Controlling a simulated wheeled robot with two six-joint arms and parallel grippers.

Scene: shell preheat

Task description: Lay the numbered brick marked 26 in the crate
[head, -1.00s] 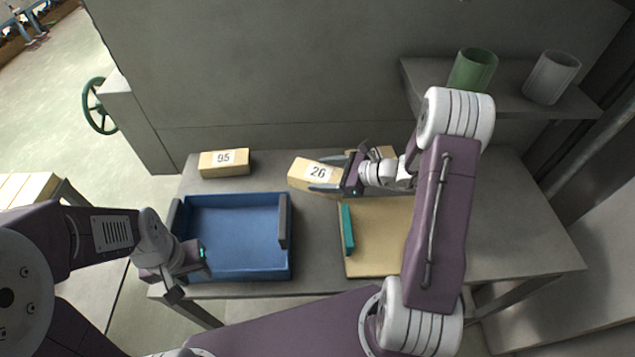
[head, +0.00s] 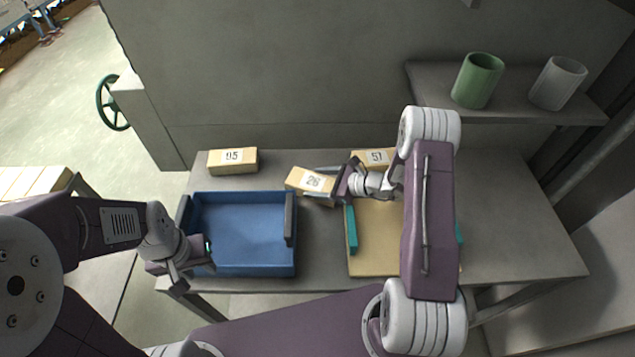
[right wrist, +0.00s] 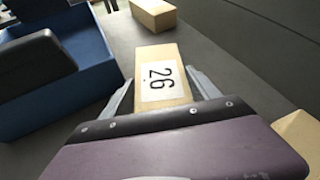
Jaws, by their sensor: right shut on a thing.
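The brick marked 26 (head: 310,182) is pale yellow with a white label, on the table right of the crate. My right gripper (head: 318,181) is shut on it from the right. In the right wrist view the brick (right wrist: 160,78) sits between the two fingers (right wrist: 162,88), label facing the camera. I cannot tell whether it is clear of the table. The blue crate (head: 244,270) is open and empty, with dark grips on its left and right walls. My left gripper (head: 195,275) is at the crate's front left corner, its fingers apart with nothing between them.
A brick marked 95 (head: 232,161) lies behind the crate. A brick marked 57 (head: 374,157) lies behind the right gripper. A pale board with teal grips (head: 375,262) is right of the crate. Green (head: 478,80) and grey (head: 558,83) cups stand on the shelf.

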